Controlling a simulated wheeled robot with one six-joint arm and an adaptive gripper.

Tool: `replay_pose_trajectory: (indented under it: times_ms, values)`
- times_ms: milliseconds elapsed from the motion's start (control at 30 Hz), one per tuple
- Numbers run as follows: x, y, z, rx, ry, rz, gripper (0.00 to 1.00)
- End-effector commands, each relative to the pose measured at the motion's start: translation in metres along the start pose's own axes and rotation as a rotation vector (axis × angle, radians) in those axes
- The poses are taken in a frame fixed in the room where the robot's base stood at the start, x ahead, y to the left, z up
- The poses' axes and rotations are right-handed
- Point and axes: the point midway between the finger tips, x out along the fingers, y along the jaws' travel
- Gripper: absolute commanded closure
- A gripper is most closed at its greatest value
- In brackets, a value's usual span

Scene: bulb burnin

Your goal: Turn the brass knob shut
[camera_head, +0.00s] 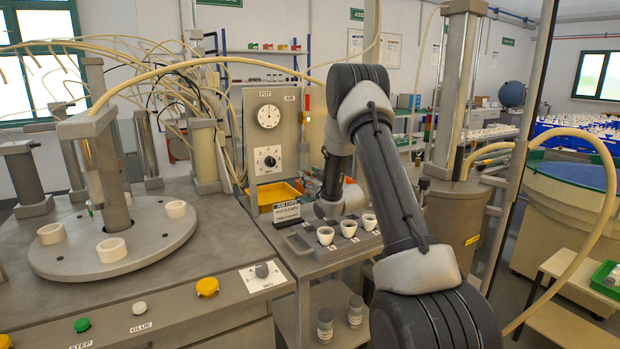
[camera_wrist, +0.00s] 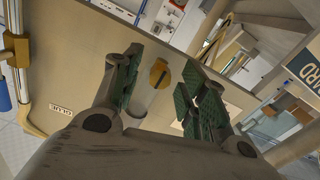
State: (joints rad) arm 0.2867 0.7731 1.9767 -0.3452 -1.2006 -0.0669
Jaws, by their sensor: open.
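My gripper (camera_wrist: 161,78) is open, with one green-padded finger to the left of the knob and one to the right. The knob appears between the fingertips in the picture; I cannot tell how far beyond them it lies, and I see no contact. In the head view my arm crosses the middle, and the gripper and brass knob cannot be made out there.
In the head view a panel with a round gauge (camera_head: 268,116) stands behind my arm. White cups (camera_head: 349,228) sit on a grey stand. A round grey turntable (camera_head: 70,258) is at left and a metal tank (camera_head: 455,225) at right. A hose (camera_head: 590,265) loops at far right.

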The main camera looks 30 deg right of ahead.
Motion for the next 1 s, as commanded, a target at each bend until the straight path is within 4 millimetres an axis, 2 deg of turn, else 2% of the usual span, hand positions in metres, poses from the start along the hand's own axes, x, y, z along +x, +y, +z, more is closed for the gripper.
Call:
replay_pose_trajectory:
  times_ms: [133, 167, 367, 400, 733, 1000]
  values:
    - [-0.0001, -0.0001, 0.0000, 0.000, 0.000, 0.000, 0.57]
    - [-0.0001, -0.0001, 0.0000, 0.000, 0.000, 0.000, 0.61]
    - [-0.0003, -0.0001, 0.0000, 0.000, 0.000, 0.000, 0.98]
    - [-0.0003, -0.0001, 0.0000, 0.000, 0.000, 0.000, 1.00]
    - [-0.0004, -0.0001, 0.0001, 0.031, -0.001, 0.000, 1.00]
    - [-0.0005, 0.0000, 0.0002, 0.184, -0.001, 0.000, 1.00]
